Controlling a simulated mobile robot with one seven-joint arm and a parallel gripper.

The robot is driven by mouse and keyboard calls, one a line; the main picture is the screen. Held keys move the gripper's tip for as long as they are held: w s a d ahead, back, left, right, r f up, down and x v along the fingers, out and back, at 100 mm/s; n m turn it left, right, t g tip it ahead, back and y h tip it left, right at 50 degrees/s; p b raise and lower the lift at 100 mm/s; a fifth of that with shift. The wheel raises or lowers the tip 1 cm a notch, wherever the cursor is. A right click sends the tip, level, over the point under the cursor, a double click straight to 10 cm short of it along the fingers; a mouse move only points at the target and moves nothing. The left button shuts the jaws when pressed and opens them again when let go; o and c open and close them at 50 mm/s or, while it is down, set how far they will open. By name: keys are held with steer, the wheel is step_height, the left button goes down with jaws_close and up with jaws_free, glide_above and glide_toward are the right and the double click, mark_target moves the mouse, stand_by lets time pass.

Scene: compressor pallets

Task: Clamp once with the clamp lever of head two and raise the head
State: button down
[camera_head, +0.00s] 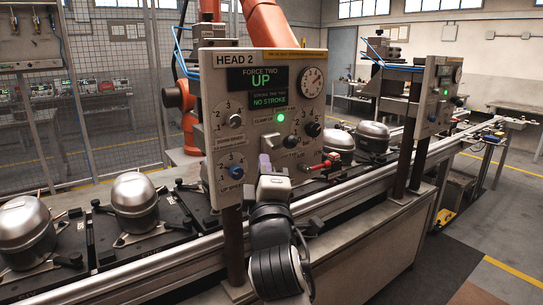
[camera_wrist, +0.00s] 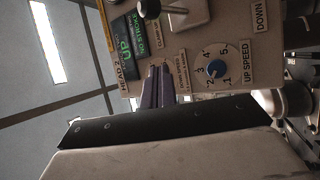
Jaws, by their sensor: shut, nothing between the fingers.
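The head two panel (camera_head: 262,85) stands upright on a dark post. Its screen reads "UP", with "NO STROKE" below, and a green lamp is lit. A black-knobbed lever, seemingly the clamp lever (camera_head: 270,141), sits mid-panel under the "CLAMP" label. In the wrist view a black ball knob on a metal stem (camera_wrist: 150,8) juts from a pale plate at the top edge. My gripper (camera_head: 265,160) is shut and empty, just below that lever in the head view. In the wrist view its purple-grey fingers (camera_wrist: 157,75) point at the panel, apart from the knob.
The up-speed dial (camera_wrist: 215,68) is close to my fingers. A red-handled lever (camera_head: 325,163) sticks out at the panel's lower right. Silver compressors (camera_head: 133,200) stand on the conveyor line behind the panel. A second head panel (camera_head: 437,95) stands to the right.

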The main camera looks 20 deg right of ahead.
mark_target(279, 146)
steer(key=p+x, duration=0.3)
steer(key=x, duration=0.6)
steer(key=d, duration=0.1)
steer(key=s+d+f+p, duration=0.1)
steer(key=d, duration=0.1)
steer(key=shift+s+d, duration=0.25)
steer(key=shift+f, duration=0.2)
steer(key=shift+s+f+t+b, duration=0.15)
steer(key=shift+t+b, duration=0.15)
steer(key=shift+b, duration=0.4)
